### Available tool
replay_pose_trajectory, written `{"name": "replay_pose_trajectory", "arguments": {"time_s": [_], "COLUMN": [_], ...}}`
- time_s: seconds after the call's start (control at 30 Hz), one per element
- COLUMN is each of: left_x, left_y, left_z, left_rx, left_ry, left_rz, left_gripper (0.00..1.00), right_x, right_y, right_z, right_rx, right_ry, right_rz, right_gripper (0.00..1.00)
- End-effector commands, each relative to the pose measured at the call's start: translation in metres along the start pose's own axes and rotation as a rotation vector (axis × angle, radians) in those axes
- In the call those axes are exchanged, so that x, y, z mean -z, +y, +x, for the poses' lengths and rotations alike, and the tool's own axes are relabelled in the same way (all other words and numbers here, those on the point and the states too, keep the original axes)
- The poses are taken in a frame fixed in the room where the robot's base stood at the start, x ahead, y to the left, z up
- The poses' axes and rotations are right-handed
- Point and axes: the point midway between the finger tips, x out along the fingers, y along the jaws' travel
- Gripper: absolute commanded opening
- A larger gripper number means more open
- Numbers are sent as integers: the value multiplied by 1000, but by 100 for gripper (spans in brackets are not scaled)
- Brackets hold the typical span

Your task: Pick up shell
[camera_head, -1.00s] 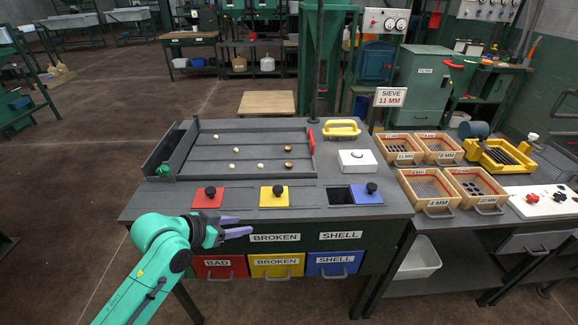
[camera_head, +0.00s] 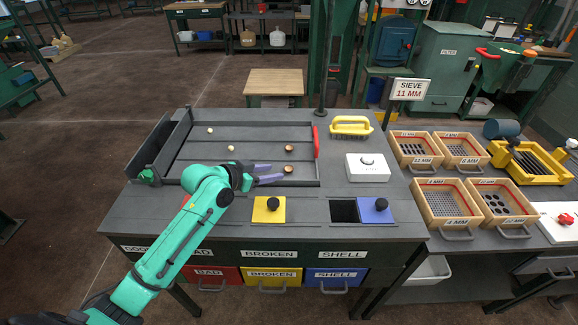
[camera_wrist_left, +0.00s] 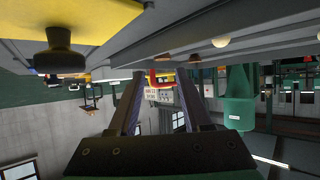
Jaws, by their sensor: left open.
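Two brown shell pieces lie on the right part of the slatted sorting tray (camera_head: 258,129): a far one (camera_head: 289,148) and a nearer one (camera_head: 288,169). My left gripper (camera_head: 278,172) is open, its purple fingers pointing right just beside the nearer shell. I cannot tell whether they touch it. Two pale nuts (camera_head: 210,130) (camera_head: 231,148) lie farther left. In the left wrist view the open fingers (camera_wrist_left: 160,80) have nothing clearly between them; a pale nut (camera_wrist_left: 220,41) shows above. The blue lid (camera_head: 375,210) sits right of an open dark slot (camera_head: 343,211). My right gripper is not seen.
A yellow lid (camera_head: 269,210) with a black knob stands in front of the tray. A red handle (camera_head: 316,142), yellow brush (camera_head: 351,125) and white box (camera_head: 367,167) are to the right. Wooden sieves (camera_head: 446,203) stand farther right. My arm covers the front left.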

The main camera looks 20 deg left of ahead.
Motion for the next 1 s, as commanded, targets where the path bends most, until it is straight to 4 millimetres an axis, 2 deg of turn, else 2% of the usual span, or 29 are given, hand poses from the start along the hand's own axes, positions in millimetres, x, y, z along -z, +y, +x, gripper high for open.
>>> {"name": "replay_pose_trajectory", "arguments": {"time_s": [0.27,0.4,0.63,0.67,0.7,0.77,0.8,1.0], "left_x": [7,4,2,2,2,2,2,2], "left_y": [-1,-2,-2,-2,-2,-2,-2,-2], "left_z": [40,62,66,66,66,66,66,66], "left_rx": [0,1,1,1,1,1,1,1], "left_ry": [1,-1,-1,-1,-1,-1,-1,-1], "left_rz": [-3,-2,1,1,1,1,1,0], "left_gripper": [49,49,49,41,26,3,0,0], "right_x": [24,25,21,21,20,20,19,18], "right_y": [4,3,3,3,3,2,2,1], "right_z": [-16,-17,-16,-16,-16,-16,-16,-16], "right_rx": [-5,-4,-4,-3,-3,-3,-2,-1], "right_ry": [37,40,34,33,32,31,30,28], "right_rz": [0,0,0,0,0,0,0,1], "right_gripper": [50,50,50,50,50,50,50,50]}}
